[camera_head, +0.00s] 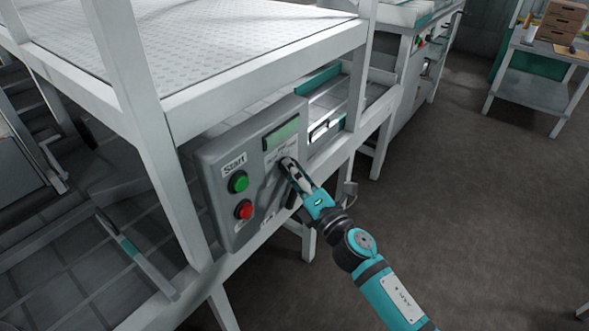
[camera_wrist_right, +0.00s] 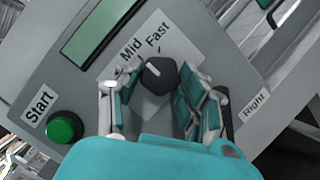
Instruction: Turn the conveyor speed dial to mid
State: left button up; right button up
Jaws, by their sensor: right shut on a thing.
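The conveyor speed dial (camera_wrist_right: 160,76) is a small black knob on the grey control panel (camera_head: 222,205). The labels "Mid" (camera_wrist_right: 131,48) and "Fast" (camera_wrist_right: 158,35) show on a white plate beside it in the right wrist view. A pale pointer mark shows on the knob's face; I cannot tell its exact setting. My right gripper (camera_head: 289,168) reaches the panel from the lower right and is shut on the dial, with a finger on either side. In the head view its fingers hide the dial. My left gripper is not in view.
The panel has a greenish display (camera_head: 281,134), a green Start button (camera_head: 238,181) and a red button (camera_head: 244,210). A black lever (camera_head: 291,199) sits by the panel's right edge. White frame posts stand around it. The floor at right is open.

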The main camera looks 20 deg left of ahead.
jog(key=shift+f, duration=0.1)
jog(key=o, duration=1.2)
jog(key=v, duration=1.2)
